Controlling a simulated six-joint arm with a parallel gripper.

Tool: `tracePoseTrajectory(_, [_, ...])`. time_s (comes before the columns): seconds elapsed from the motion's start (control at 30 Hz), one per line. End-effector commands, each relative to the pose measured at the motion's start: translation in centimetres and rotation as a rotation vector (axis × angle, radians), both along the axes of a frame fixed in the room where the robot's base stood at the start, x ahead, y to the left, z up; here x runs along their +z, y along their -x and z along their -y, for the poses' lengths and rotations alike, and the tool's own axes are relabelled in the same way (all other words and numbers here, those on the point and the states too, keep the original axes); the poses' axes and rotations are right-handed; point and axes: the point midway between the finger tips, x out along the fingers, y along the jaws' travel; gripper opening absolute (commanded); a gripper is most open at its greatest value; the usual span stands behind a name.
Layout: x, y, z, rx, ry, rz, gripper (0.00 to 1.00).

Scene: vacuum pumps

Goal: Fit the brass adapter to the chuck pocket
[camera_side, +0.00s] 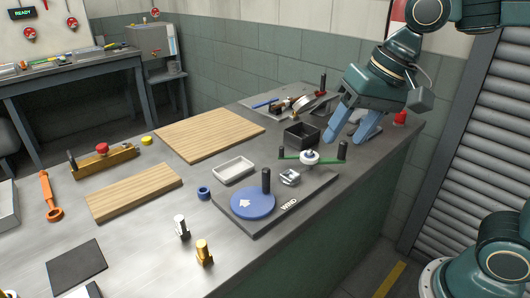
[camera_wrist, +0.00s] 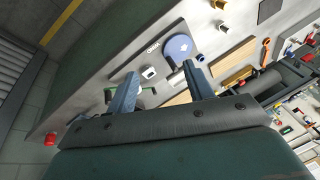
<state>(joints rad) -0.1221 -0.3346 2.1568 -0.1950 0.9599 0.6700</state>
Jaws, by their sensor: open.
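The brass adapter (camera_side: 204,252) stands upright on the bench near its front edge, left of the dark fixture plate (camera_side: 262,222); it shows at the top of the wrist view (camera_wrist: 218,4). A small silver block with a recess (camera_side: 289,177), apparently the chuck, sits on the plate and also shows in the wrist view (camera_wrist: 149,73). I cannot make out its pocket clearly. My gripper (camera_side: 347,136) is open and empty, above the bench's right end, right of the chuck and far from the adapter. Its two blue fingers are spread in the wrist view (camera_wrist: 160,72).
A silver adapter-like piece (camera_side: 181,226) stands beside the brass one. The plate carries a blue disc (camera_side: 252,203) with a black post (camera_side: 266,181) and a green bar (camera_side: 290,155) with a white hub. A dark open box (camera_side: 301,135) and a white tray (camera_side: 233,170) stand nearby.

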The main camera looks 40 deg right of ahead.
Motion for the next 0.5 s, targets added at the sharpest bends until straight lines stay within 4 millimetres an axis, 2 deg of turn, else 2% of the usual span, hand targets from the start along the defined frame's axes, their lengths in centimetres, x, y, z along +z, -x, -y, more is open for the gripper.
tracePoseTrajectory(0.03, [0.0, -1.0, -0.8, -0.023, -0.019, -0.024, 0.52])
tracePoseTrajectory(0.27, [-0.4, -5.0, -4.3, -0.156, -0.101, -0.131, 0.52])
tracePoseTrajectory(0.5, [-1.8, -8.8, -8.4, -0.3, -0.16, -0.25, 0.52])
